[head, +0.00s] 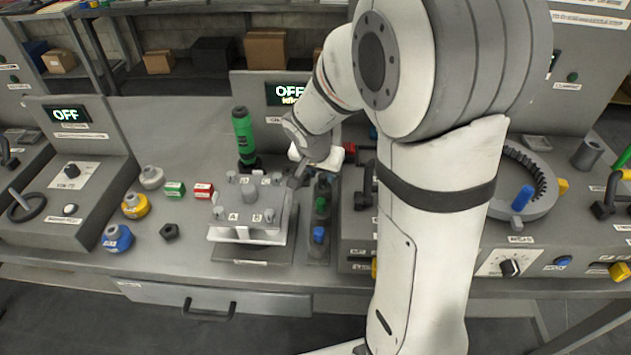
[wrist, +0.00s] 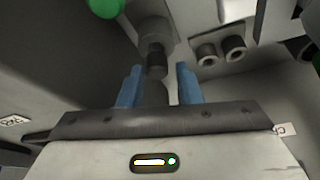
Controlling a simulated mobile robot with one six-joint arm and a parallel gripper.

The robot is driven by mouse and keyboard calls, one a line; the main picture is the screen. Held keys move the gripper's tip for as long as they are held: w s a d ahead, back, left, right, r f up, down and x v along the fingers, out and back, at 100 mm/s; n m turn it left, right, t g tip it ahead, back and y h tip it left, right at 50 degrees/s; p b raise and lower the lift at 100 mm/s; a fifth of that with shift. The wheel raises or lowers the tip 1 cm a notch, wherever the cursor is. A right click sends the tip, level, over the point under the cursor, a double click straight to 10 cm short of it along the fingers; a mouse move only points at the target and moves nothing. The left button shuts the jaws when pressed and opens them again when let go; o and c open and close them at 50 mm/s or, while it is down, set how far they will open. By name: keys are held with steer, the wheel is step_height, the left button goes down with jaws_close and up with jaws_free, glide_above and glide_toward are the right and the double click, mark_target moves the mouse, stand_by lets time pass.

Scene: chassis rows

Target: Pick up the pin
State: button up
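My gripper (wrist: 158,84) shows two blue fingers standing apart in the wrist view. A grey, stepped cylindrical piece with a dark end, possibly the pin (wrist: 156,62), lies in line with the gap between them. Gaps show on both sides of it, and I cannot tell how deep it is between the fingers. In the head view my gripper (head: 297,178) is at the right rear of a light grey fixture block (head: 243,233). Several short grey posts stand on this block, near labels A and B. I cannot tell which post is the pin.
A green bottle-like thing (head: 244,136) stands behind the block. Just right is a dark holder with a green-topped piece (head: 320,206) and a blue-topped piece (head: 318,235).

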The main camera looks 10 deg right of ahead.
steer(key=shift+c, duration=0.4)
jaws_close()
